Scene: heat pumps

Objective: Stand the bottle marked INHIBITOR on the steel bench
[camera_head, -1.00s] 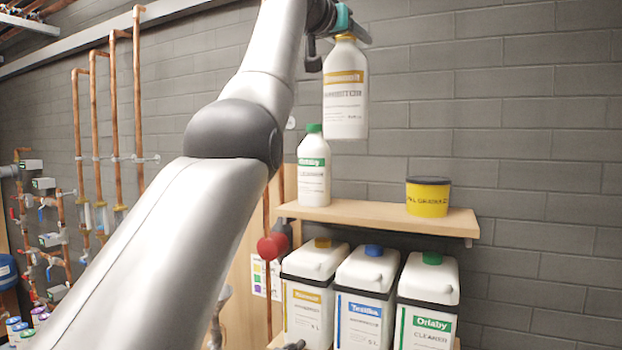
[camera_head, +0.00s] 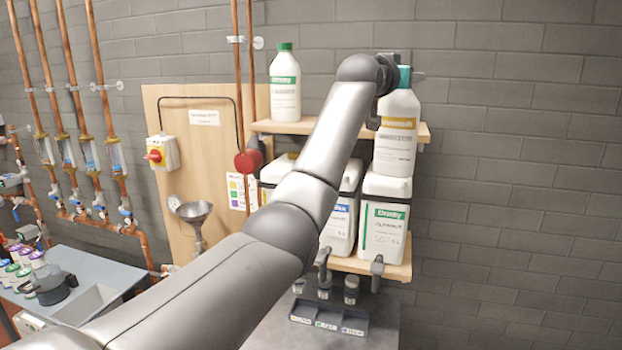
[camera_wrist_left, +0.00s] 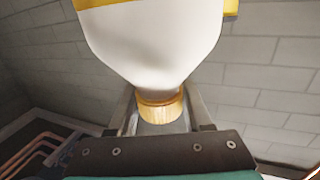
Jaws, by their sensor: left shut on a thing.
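A white bottle (camera_head: 397,130) with a yellow label hangs upright in my left gripper (camera_head: 404,76), in front of the shelf's right end. Its lettering is too blurred to read fully now. In the left wrist view, my left gripper (camera_wrist_left: 160,105) is shut around the neck and yellow cap of the white bottle (camera_wrist_left: 155,45). A grey metal-looking bench top (camera_head: 265,325) lies low in the middle, partly hidden by my arm. My right gripper is not in view.
A green-capped cleaner bottle (camera_head: 285,85) stands on the wooden shelf (camera_head: 270,127). Large canisters, including a green-labelled one (camera_head: 385,218), stand below. A dark tray (camera_head: 328,318) and several small jars are on the bench.

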